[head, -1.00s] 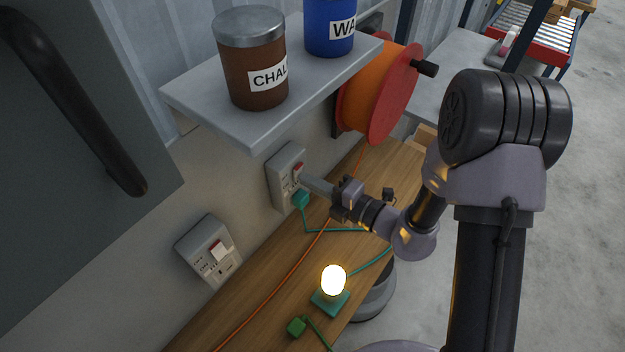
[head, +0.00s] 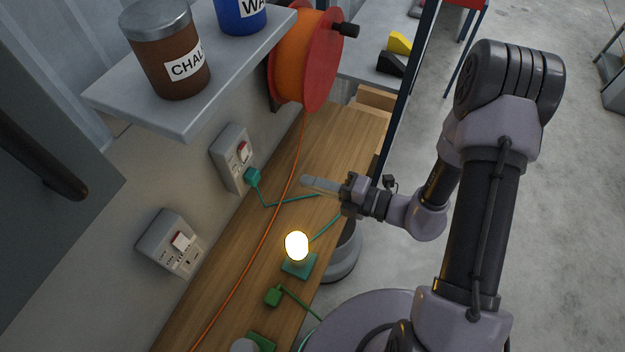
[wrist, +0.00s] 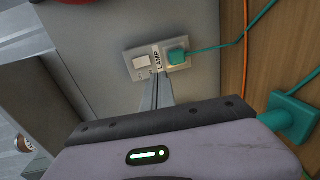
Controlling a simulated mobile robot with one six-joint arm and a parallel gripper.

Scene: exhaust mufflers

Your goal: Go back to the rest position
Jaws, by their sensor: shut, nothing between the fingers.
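My gripper (head: 308,183) is shut and empty. In the head view it hangs over the wooden bench (head: 343,135), to the right of the far wall socket (head: 233,158) and apart from it. The fingers also show in the wrist view (wrist: 156,95), pointing toward that socket (wrist: 142,66). A teal plug (head: 252,175) sits in this socket, below its red switch. The lamp (head: 297,246) on its teal base is lit on the bench, nearer than my gripper.
A second socket (head: 170,243) is on the wall at the left, with no plug in it. A green plug (head: 273,296) lies on the bench. A shelf (head: 190,110) with two tins and an orange cable reel (head: 307,62) are above. Open floor (head: 530,190) lies to the right.

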